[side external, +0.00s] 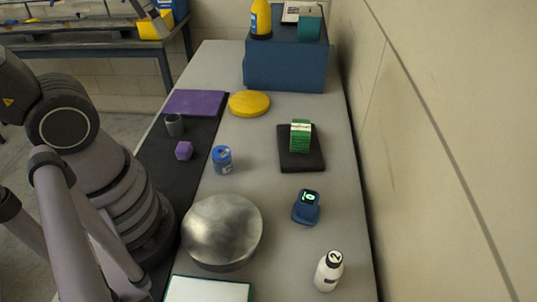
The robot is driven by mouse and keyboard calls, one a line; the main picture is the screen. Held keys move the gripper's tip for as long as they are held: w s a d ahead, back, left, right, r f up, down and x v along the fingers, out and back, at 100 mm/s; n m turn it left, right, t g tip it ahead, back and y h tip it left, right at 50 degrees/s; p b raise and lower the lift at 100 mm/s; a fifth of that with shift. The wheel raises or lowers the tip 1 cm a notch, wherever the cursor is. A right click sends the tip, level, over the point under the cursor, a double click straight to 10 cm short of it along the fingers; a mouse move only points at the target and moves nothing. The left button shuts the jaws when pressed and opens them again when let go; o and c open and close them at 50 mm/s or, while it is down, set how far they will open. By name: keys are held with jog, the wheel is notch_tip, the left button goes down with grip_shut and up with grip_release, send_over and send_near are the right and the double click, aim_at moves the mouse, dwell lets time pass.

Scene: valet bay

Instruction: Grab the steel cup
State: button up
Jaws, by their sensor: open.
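A small grey metal-looking cup (174,126) stands upright near the far left of the table, on the dark mat, just in front of a purple slab. I take it as the steel cup. My arm is at the left of the side external view, with its links near the left edge. My gripper is not in the picture, so its place relative to the cup cannot be seen.
A large round metal piece (222,231) lies nearer. A blue box (286,65) is at the back; a wall borders the right.

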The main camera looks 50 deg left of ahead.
jog(key=w+a+f+m+g+y, duration=0.2)
jog(key=w+a+f+g+y, duration=0.1)
jog(key=w+a+f+g, duration=0.25)
jog(key=w+a+f+m+g+y, duration=0.25)
jog(key=w+f+g, duration=0.25)
jog(key=w+f, duration=0.25)
jog(key=w+a+f+m+g+y, duration=0.2)
jog(key=a+f+y, duration=0.2)
jog(key=f, duration=0.6)
jog(key=m+y, duration=0.5)
send_near(180, 120)
jog(key=shift+a+r, duration=0.25)
jog(key=shift+r, duration=0.1)
jog(key=shift+s+a+f+m+y, duration=0.15)
jog(key=shift+f+m+y, duration=0.1)
jog(key=x, duration=1.1)
jog(key=shift+s+a+f, duration=0.3)
jog(key=shift+s, duration=0.05)
jog(key=c, duration=1.2)
